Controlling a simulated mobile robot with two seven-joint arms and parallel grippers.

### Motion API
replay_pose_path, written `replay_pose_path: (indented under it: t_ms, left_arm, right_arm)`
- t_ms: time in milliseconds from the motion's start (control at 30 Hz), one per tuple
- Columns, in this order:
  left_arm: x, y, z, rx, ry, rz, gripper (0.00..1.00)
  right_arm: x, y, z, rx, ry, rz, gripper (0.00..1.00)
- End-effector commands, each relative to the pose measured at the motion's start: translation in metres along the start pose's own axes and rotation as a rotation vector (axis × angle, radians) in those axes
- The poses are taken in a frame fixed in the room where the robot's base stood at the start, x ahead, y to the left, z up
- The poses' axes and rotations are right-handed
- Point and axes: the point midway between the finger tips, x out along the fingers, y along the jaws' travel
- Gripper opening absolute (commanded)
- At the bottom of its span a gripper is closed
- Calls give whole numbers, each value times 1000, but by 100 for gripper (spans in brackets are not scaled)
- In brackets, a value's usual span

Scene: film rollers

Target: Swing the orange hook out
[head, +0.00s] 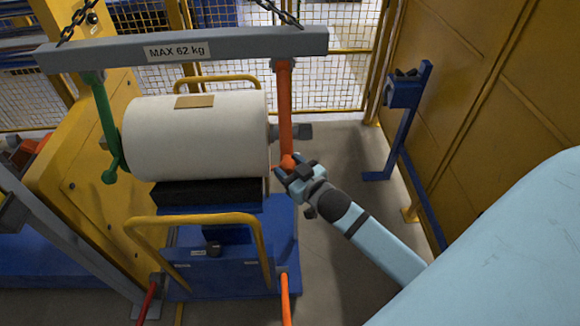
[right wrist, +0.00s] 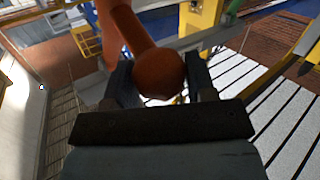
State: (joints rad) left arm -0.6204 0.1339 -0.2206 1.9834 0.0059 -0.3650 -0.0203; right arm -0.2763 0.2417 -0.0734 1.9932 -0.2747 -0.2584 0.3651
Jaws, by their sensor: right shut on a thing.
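The orange hook (head: 285,110) hangs from the right end of the grey lifting beam (head: 230,46), close to the right end of the white film roll (head: 200,135). My right gripper (head: 288,168) is shut on the ball-shaped lower end of the hook. In the right wrist view the orange ball (right wrist: 158,73) sits between the two dark fingers (right wrist: 160,85). The green hook (head: 106,130) hangs at the left end of the beam, beside the roll's left end. My left gripper is not in view.
The roll rests on a dark cradle on a blue cart (head: 235,260) with yellow handles (head: 195,220). A blue stand (head: 405,95) is at the right, before a yellow wall panel (head: 490,80). Grey floor is clear between cart and stand.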

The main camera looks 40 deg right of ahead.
Motion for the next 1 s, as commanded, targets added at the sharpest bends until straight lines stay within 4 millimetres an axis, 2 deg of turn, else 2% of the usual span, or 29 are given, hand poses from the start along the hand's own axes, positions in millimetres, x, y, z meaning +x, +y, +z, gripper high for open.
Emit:
replay_pose_path:
  t_ms: [33,67,167,200,467,567,667,1000]
  left_arm:
    - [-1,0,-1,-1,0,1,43]
    - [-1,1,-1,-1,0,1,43]
    - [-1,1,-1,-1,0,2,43]
    - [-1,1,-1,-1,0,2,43]
    - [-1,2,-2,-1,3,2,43]
    - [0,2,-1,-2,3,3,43]
    - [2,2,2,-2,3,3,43]
    - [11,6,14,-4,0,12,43]
  right_arm:
    - [3,4,-10,-4,21,6,8]
    - [3,4,-10,-4,21,6,53]
    - [2,4,-9,-3,18,5,76]
    - [2,4,-8,-3,16,5,80]
    - [1,2,-4,-1,8,3,80]
    - [-5,2,-2,-1,6,3,80]
    - [-19,1,-1,0,5,2,80]
    - [-95,2,0,-1,6,3,80]
